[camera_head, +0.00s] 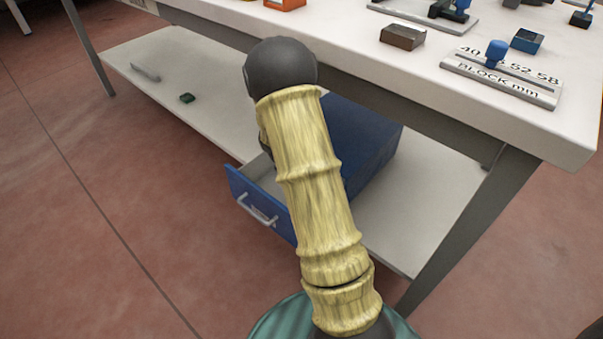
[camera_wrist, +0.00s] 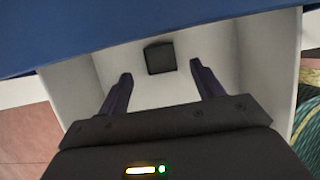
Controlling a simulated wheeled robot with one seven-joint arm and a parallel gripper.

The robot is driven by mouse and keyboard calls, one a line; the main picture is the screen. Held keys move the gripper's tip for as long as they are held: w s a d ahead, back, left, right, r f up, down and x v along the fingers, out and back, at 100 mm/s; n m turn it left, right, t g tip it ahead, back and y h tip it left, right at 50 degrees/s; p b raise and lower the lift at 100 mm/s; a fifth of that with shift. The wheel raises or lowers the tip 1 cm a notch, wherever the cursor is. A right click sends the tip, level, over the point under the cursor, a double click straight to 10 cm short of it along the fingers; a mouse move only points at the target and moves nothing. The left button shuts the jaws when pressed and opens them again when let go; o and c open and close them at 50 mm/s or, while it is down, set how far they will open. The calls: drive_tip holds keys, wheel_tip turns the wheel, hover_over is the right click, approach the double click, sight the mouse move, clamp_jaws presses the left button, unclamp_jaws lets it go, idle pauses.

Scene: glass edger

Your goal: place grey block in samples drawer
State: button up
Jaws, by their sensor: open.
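The samples drawer (camera_head: 258,205) is blue with a pale handle and stands pulled out of a blue cabinet (camera_head: 375,140) on the lower shelf. In the wrist view its pale inside (camera_wrist: 222,42) lies below my gripper. A dark grey block (camera_wrist: 160,57) rests on the drawer floor, close to the cabinet side. My gripper (camera_wrist: 160,70) is open, its two dark fingers spread, with the block seen between and just beyond the tips and nothing held. The height of the fingers above the floor is hard to tell. In the head view my arm hides the gripper and most of the drawer's inside.
The white tabletop (camera_head: 560,120) overhangs the cabinet. On it are a brownish block (camera_head: 402,37), a blue-topped block (camera_head: 527,40) and a labelled block gauge (camera_head: 500,78). A small dark green item (camera_head: 187,98) lies on the lower shelf (camera_head: 160,60). Floor is clear at left.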

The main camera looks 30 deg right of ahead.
drive_tip(key=p+v, duration=0.2)
drive_tip(key=v, duration=0.4)
idle(0.4)
drive_tip(key=s+a+r+m+y, duration=0.2)
drive_tip(key=s+a+r+m, duration=0.3)
drive_tip(key=s+a+m, duration=0.2)
drive_tip(key=s+a+r+m+t+y, duration=0.1)
drive_tip(key=s+a+r+m+y, duration=0.1)
drive_tip(key=s+a+r+m, duration=0.4)
drive_tip(key=s+a+m, duration=0.1)
drive_tip(key=s+m, duration=0.4)
drive_tip(key=m, duration=0.4)
